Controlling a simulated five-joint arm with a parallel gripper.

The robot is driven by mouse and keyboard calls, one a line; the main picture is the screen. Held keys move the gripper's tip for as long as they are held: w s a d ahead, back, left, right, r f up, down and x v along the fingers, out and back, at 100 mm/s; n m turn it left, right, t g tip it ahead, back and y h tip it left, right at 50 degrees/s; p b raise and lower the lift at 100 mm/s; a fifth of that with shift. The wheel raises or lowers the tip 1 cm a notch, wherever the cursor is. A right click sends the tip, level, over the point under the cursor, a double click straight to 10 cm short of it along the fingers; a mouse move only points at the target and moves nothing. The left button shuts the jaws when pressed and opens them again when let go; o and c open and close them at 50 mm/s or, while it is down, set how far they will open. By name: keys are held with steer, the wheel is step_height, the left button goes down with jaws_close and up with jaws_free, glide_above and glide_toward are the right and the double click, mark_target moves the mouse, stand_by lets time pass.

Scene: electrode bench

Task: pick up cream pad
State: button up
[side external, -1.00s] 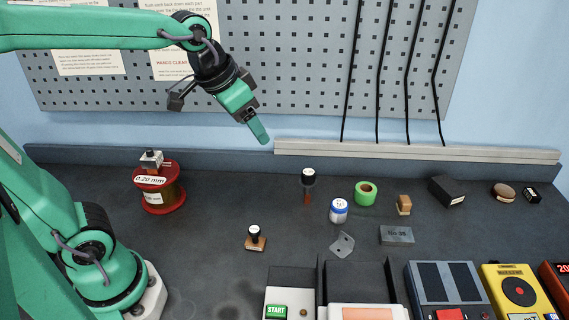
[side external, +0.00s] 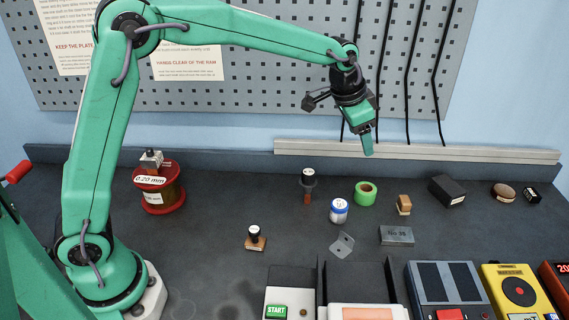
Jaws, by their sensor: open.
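My gripper (side external: 367,145) points down, open and empty, in the air above the back of the bench. It is above and behind a green tape roll (side external: 366,193), touching nothing. No pad is plainly cream. A round, tan, pad-like thing (side external: 503,191) lies at the back right, well to the right of my gripper. A small tan block with a pale lower part (side external: 404,204) stands right of the tape roll. A flat peach surface (side external: 368,314) in a white frame is cut off by the bottom edge. I cannot tell which is the cream pad.
A dark box (side external: 447,190), a grey block (side external: 396,236), a blue-white jar (side external: 339,211), a dark-capped bottle (side external: 308,184) and a stamp (side external: 256,239) stand around the middle. A red spool (side external: 162,192) is left. Machines line the front. A ledge (side external: 480,153) runs behind.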

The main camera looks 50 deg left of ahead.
mark_target(403, 200)
steer(key=w+d+f+m, duration=0.1)
steer(key=w+d+f, duration=0.3)
steer(key=f, duration=0.2)
steer(key=w+d+f+m, duration=0.1)
steer(key=w+d+f, duration=0.3)
steer(key=f, duration=0.3)
steer(key=shift+w+d, duration=0.2)
steer(key=shift+w, duration=0.2)
steer(key=shift+f, duration=0.15)
steer(key=shift+x, duration=1.2)
steer(key=shift+f, duration=0.1)
steer(key=shift+x, duration=2.55)
steer(key=shift+d, duration=0.1)
steer(key=c, duration=1)
steer(key=shift+c, duration=0.2)
